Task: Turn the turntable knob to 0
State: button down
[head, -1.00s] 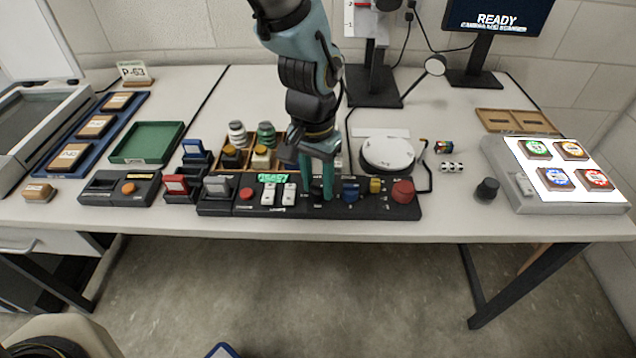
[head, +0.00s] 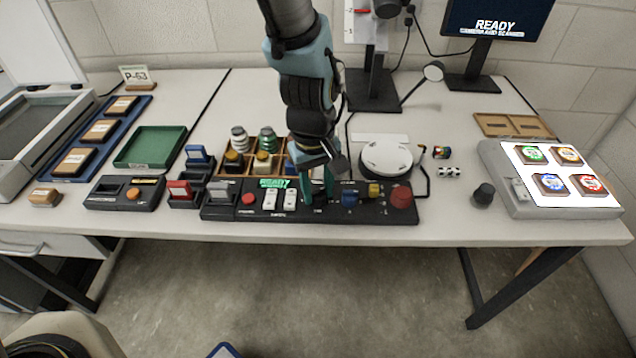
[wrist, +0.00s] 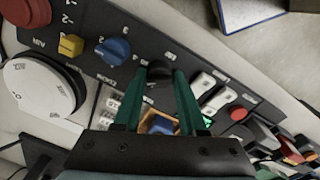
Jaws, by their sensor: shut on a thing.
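My gripper (head: 318,193) reaches down to the long black control panel (head: 232,214). In the wrist view its teal fingers (wrist: 160,75) are closed on the sides of a black knob (wrist: 159,72). The fingers hide much of the knob, and I cannot read its pointer or setting. A blue knob (wrist: 113,50), a yellow knob (wrist: 71,46) and a red knob (wrist: 25,10) sit along the same panel. The white round turntable (head: 386,157) stands behind the panel; it also shows in the wrist view (wrist: 40,90), with marks on its top.
A rack of jars (head: 253,160) stands close behind the panel, left of my arm. White switches (head: 277,200), a red button (head: 248,200) and a green display (head: 272,183) are left of the knob. A loose black knob (head: 484,194) stands on the open table to the right.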

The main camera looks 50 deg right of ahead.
jog(key=n+p, duration=0.3)
jog(key=n, duration=0.2)
jog(key=shift+r+n+p, duration=0.2)
jog(key=shift+n+p, duration=0.1)
jog(key=shift+p, duration=0.1)
jog(key=n+p, duration=0.2)
jog(key=n, duration=0.1)
jog(key=shift+p, duration=0.3)
jog(key=shift+f+n+p, duration=0.2)
jog(key=shift+n+p, duration=0.55)
jog(key=shift+n, duration=0.35)
jog(key=shift+s, duration=0.1)
jog(key=c, duration=0.5)
grip_release()
jog(key=shift+r, duration=0.1)
